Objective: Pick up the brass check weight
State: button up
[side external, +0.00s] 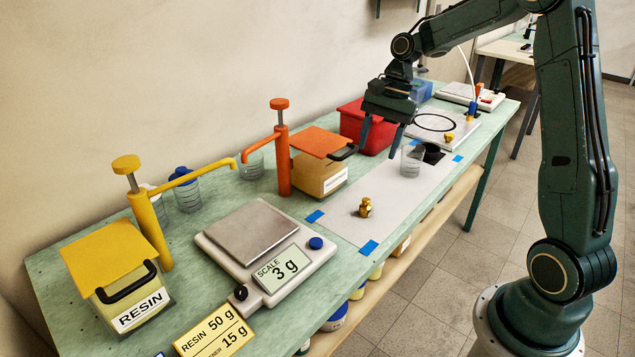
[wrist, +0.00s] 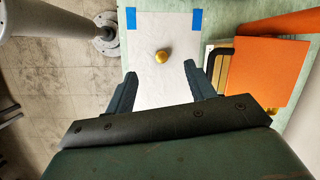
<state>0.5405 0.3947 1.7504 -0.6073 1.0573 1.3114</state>
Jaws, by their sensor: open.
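The brass check weight (side external: 365,207) stands on the white sheet (side external: 335,206) at its near end, between blue tape corners. In the wrist view the weight (wrist: 162,57) shows as a small gold shape on the white sheet, beyond my fingertips and roughly centred between them. My gripper (side external: 379,140) is open and empty, fingers pointing down. It hangs above the bench, farther along it than the weight and clear of it. In the wrist view my gripper (wrist: 160,70) has both fingers spread wide.
A clear cup (side external: 411,160) stands near my fingers. A red bin (side external: 365,126) and the orange-lidded container (side external: 319,177) are beside the sheet. An orange pump (side external: 283,160) rises nearby. A scale (side external: 253,232) reads 3 g. The sheet around the weight is clear.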

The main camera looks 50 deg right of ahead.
aim_at(367, 198)
jog(key=d+f, duration=0.1)
jog(key=d+f+m, duration=0.1)
jog(key=f, duration=0.1)
jog(key=w+d+f+m, duration=0.1)
jog(key=d, duration=0.1)
jog(key=shift+f+g+y, duration=0.2)
jog(key=shift+g+y, duration=0.1)
jog(key=shift+y, duration=0.1)
jog(key=shift+a, duration=0.1)
jog(key=shift+x, duration=4.25)
jog(key=shift+x, duration=2.55)
jog(key=shift+w, duration=0.1)
